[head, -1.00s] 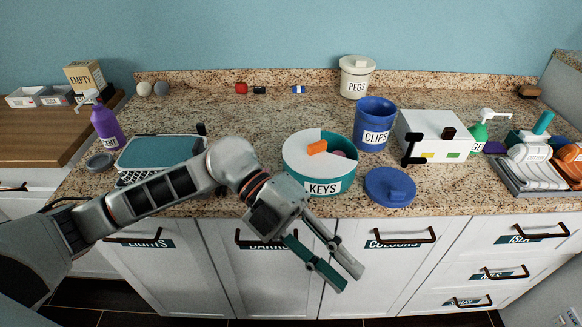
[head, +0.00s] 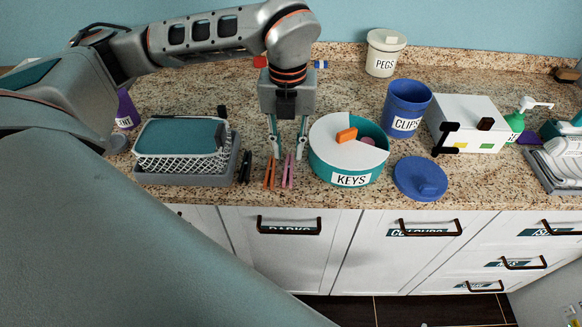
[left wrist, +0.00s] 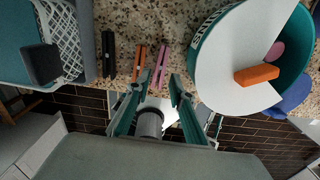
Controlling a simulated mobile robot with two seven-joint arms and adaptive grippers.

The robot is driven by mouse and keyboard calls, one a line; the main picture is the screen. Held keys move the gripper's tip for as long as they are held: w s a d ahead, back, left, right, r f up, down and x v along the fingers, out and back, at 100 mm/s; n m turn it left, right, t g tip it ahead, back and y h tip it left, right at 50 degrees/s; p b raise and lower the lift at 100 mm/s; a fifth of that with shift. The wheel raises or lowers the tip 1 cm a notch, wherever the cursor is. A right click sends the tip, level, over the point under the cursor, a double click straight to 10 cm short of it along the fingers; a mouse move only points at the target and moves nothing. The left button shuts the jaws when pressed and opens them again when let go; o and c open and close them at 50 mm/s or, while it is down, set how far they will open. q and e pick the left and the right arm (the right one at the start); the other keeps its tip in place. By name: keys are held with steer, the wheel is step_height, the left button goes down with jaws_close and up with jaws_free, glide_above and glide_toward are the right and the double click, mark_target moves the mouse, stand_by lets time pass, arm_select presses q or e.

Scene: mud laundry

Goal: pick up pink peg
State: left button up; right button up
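The pink peg (head: 289,170) lies on the granite counter near its front edge, just right of an orange peg (head: 270,172). My left gripper (head: 288,150) points down above and slightly behind the pink peg, open and empty. In the left wrist view, the pink peg (left wrist: 161,65) shows beyond the two fingertips (left wrist: 156,87), roughly in line with the gap between them. The orange peg (left wrist: 139,62) lies close beside it. The fingers appear apart from the peg; their exact height is unclear. My right gripper is not in view.
A dark peg (head: 244,167) lies left of the orange one, beside a white wire basket (head: 180,160). The teal KEYS tub (head: 350,172) with its half lid stands close on the right. The blue lid (head: 420,178) and CLIPS pot (head: 406,108) are farther right.

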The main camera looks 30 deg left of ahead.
mark_target(289, 168)
arm_select(q)
steer(key=shift+d+f+p, duration=0.1)
steer(key=shift+f+p, duration=0.3)
steer(key=shift+f, duration=2.3)
steer(key=c, duration=0.5)
